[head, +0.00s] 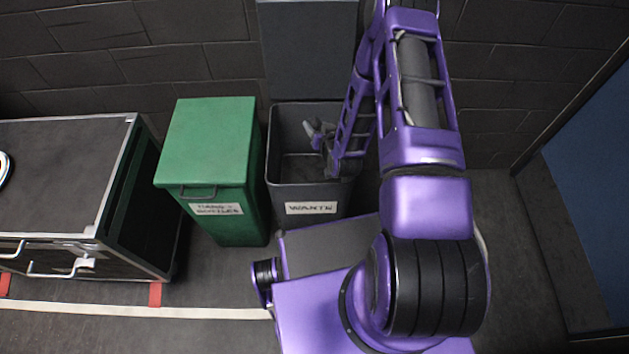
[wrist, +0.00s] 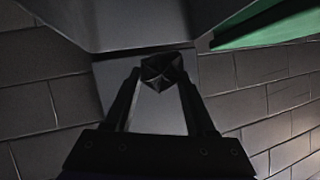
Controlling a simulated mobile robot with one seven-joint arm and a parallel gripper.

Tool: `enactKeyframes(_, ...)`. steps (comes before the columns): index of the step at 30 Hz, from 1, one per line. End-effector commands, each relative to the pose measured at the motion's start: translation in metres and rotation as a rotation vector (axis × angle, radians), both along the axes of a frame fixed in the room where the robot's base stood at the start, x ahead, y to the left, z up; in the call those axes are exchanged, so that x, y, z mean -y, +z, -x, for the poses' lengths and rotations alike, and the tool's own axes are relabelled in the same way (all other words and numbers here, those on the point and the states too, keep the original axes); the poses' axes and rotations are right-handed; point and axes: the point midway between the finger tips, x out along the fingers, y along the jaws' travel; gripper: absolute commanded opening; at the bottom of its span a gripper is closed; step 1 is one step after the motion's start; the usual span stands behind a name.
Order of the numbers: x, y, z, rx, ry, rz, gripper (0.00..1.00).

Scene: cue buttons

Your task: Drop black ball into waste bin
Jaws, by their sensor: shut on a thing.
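The black ball (wrist: 162,71) shows in the wrist view as a dark faceted lump between my two fingertips. My gripper (wrist: 160,80) is shut on it. In the head view the dark grey waste bin (head: 312,189) stands open against the back wall, with its lid (head: 308,45) raised and a white label on its front. My gripper (head: 316,130) shows over the bin's open mouth, toward its right side. I cannot make out the ball in the head view.
A green bin (head: 207,140) with a closed lid stands just left of the waste bin. A dark case (head: 65,165) with metal edges is further left. A brick wall (head: 150,45) is close behind, and a blue panel (head: 590,220) is at the right.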

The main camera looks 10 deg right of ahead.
Motion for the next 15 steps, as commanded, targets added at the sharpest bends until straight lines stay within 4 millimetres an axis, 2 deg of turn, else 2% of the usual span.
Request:
enactKeyframes(1, -0.0002, -0.0093, 0.0004, -0.001, 0.0, 0.0, 0.03)
enactKeyframes(3, -0.0002, -0.014, 0.0005, -0.001, 0.0, 0.0, 0.03)
enactKeyframes(13, 0.0, -0.016, 0.0001, 0.0, 0.0, 0.0, 0.03)
enactKeyframes(14, -0.0001, -0.0161, 0.0001, 0.0, 0.0, 0.0, 0.61)
enactKeyframes(15, -0.0001, -0.0161, 0.0001, 0.0, 0.0, 0.0, 0.68)
